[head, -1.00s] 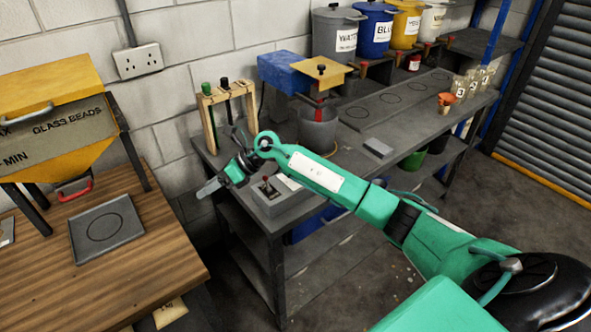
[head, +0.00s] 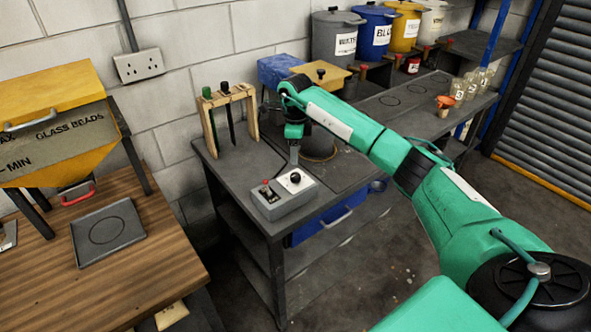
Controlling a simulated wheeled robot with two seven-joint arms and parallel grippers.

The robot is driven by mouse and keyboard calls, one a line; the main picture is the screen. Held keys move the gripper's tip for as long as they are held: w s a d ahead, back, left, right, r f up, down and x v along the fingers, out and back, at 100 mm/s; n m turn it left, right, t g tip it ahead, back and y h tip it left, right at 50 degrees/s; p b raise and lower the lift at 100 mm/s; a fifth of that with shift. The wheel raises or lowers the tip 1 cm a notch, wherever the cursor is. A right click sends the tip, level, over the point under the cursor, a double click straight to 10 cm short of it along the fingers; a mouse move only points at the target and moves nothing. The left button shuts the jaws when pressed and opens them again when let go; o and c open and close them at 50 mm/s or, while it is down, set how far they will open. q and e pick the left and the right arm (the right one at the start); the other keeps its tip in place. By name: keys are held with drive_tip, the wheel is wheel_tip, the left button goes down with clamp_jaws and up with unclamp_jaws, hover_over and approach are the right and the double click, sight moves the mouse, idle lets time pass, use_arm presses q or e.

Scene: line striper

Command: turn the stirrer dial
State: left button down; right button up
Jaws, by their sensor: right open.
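A grey control box (head: 285,203) sits on the dark workbench near its front left corner. Its black stirrer dial (head: 296,177) shows at the back right of the top, with a red button (head: 266,182) and a small switch to its left. My right gripper (head: 294,160) points down just above and behind the dial. It is open, and I cannot tell whether it touches the dial. The stirrer's blue head (head: 283,70) and yellow plate are partly hidden behind my right arm, as is the area below them. My left gripper is out of view.
A wooden rack (head: 208,122) with green- and black-topped rods stands behind the box. A row of labelled tubs, including a blue tub (head: 372,38), lines the back. The wooden table (head: 120,270) at left holds a hopper and a grey tray.

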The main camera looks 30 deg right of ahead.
sight(296, 175)
wheel_tip(296, 175, down, 8)
drive_tip(key=shift+r+p, duration=0.2)
drive_tip(key=shift+p, duration=1)
drive_tip(key=shift+f, duration=0.65)
drive_tip(key=c, duration=1)
